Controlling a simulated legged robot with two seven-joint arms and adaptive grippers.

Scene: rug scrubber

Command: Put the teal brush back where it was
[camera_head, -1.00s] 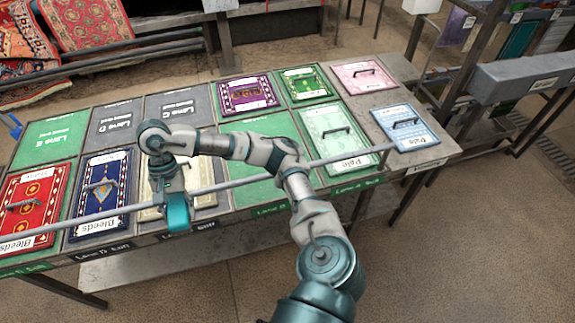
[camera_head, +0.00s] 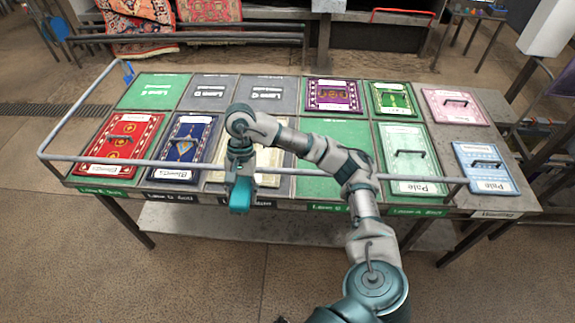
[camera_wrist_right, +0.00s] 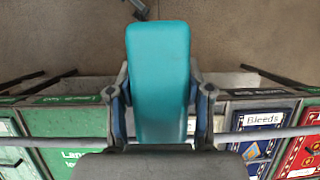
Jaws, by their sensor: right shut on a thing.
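The teal brush (camera_head: 241,194) is a small rounded teal block. My right gripper (camera_head: 240,166) is shut on it, and it hangs down in front of the cream sample at the table's front edge. In the right wrist view the brush (camera_wrist_right: 160,75) points away from the camera, with a finger of the gripper (camera_wrist_right: 160,100) on either side. No empty place for the brush can be made out in these views. My left gripper is out of view.
A grey rail (camera_head: 290,170) runs along the table front, close to my right gripper, and bends back at the left. The table (camera_head: 510,190) carries several framed rug samples with handles, including a red one (camera_head: 122,143). Rugs hang behind. The floor in front is clear.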

